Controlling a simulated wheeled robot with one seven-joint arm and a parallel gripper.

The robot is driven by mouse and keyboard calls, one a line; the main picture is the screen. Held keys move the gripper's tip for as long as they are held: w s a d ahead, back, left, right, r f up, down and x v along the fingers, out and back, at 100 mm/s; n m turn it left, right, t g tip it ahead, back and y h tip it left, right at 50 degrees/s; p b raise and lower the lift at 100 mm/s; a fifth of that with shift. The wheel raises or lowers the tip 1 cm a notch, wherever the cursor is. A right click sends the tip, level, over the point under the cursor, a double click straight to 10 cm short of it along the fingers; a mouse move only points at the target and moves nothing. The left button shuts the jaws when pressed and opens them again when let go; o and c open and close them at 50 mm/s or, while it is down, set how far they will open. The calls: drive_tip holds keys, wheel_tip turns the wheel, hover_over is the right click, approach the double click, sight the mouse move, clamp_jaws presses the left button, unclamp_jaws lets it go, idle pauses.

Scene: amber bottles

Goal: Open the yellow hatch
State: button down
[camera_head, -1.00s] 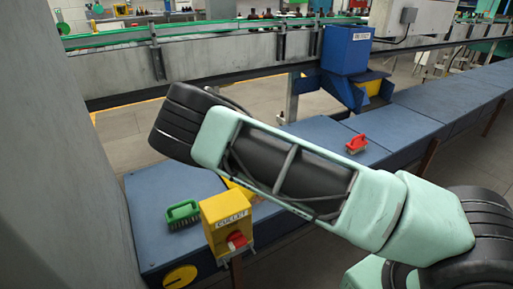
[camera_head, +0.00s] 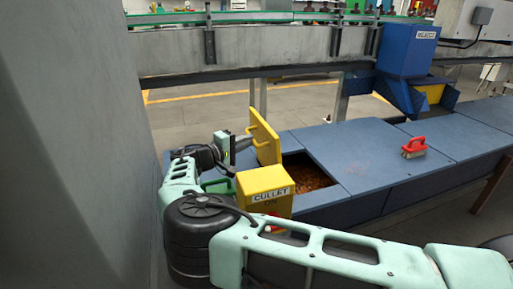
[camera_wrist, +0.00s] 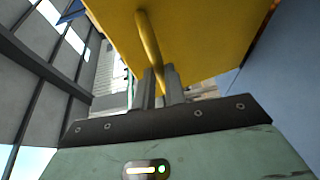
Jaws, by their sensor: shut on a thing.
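The yellow hatch (camera_head: 268,124) stands raised, nearly upright, at the left edge of a square opening (camera_head: 308,177) in the blue bench. Brown broken material shows inside the opening. My gripper (camera_head: 246,143) is at the hatch's left side. In the wrist view, my gripper (camera_wrist: 160,82) is shut on the yellow bar handle (camera_wrist: 148,40), whose lower end is between the fingers. The hatch panel (camera_wrist: 205,30) fills the top of that view.
A yellow CULLET box (camera_head: 264,181) with a red knob stands in front of the opening. A green brush (camera_head: 217,186) is partly hidden behind my arm. A red brush (camera_head: 413,147) lies right on the bench. A blue REJECT box (camera_head: 407,48) stands behind. A grey wall (camera_head: 85,150) is close on the left.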

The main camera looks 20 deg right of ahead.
drive_tip(key=shift+a+f+n+h+b, duration=0.35)
drive_tip(key=shift+a+f+b, duration=0.3)
drive_tip(key=shift+a+b, duration=0.25)
drive_tip(key=shift+s, duration=0.1)
drive_tip(key=c, duration=1.5)
unclamp_jaws()
drive_tip(key=shift+o, duration=0.2)
drive_tip(key=shift+r, duration=0.1)
